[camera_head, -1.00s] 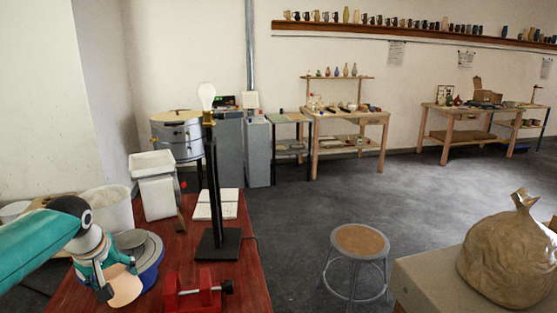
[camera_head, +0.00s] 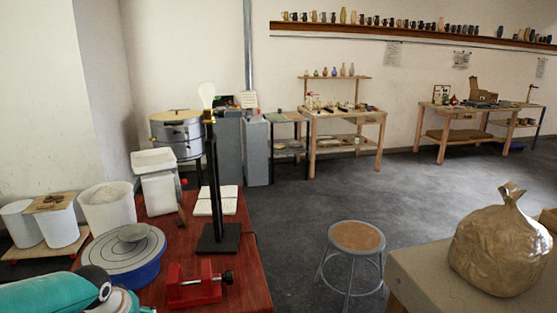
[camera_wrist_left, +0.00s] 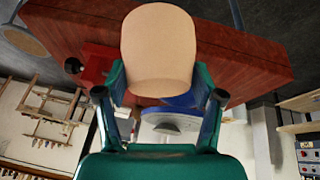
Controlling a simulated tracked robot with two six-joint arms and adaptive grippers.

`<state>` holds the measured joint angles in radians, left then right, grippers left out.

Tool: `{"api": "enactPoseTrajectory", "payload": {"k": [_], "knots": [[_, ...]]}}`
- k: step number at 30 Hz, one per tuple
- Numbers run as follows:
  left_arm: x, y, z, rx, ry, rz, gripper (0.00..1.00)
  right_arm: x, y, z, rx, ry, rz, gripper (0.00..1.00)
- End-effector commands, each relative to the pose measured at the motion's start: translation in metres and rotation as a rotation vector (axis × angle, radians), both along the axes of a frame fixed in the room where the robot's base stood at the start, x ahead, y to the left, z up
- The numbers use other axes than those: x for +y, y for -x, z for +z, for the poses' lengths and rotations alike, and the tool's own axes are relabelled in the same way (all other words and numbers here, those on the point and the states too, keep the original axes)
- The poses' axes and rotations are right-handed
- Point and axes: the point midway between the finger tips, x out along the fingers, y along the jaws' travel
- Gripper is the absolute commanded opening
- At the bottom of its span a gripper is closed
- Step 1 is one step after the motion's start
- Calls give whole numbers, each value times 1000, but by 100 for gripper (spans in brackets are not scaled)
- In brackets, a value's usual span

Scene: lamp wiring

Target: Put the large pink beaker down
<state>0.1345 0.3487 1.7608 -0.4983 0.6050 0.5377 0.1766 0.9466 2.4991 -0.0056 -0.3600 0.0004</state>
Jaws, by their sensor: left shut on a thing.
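The large pink beaker (camera_wrist_left: 158,50), pale peach in colour, is between the fingers of my left gripper (camera_wrist_left: 159,92) in the left wrist view. The gripper is shut on it, with one green finger on each side. In the head view my green left arm comes in at the bottom left corner, and the beaker is out of that picture. The red table (camera_head: 245,285) shows behind the beaker in the wrist view; I cannot tell whether the beaker touches anything. My right gripper is in neither view.
A red vise (camera_head: 196,288), a black lamp stand with a bulb (camera_head: 213,170) and an open notebook (camera_head: 217,200) are also there. A stool (camera_head: 356,238) stands right of the table.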

Motion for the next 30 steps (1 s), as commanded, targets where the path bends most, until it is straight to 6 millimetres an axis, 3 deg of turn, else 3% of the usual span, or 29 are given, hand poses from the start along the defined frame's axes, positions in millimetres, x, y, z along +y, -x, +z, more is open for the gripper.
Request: {"api": "enactPoseTrajectory", "payload": {"k": [1,3,6,9,15,18,30], "knots": [[-9,10,-25,13,2,-47,21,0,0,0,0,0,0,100],[-25,22,-55,14,3,-126,21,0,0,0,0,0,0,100],[-52,40,-91,12,3,-247,21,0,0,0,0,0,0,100],[-77,56,-112,6,3,-341,21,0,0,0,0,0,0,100],[-103,67,-124,2,2,-418,21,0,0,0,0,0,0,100],[-117,64,-123,-2,1,-441,21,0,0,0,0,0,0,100],[-120,59,-120,0,0,-424,21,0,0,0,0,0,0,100]]}}
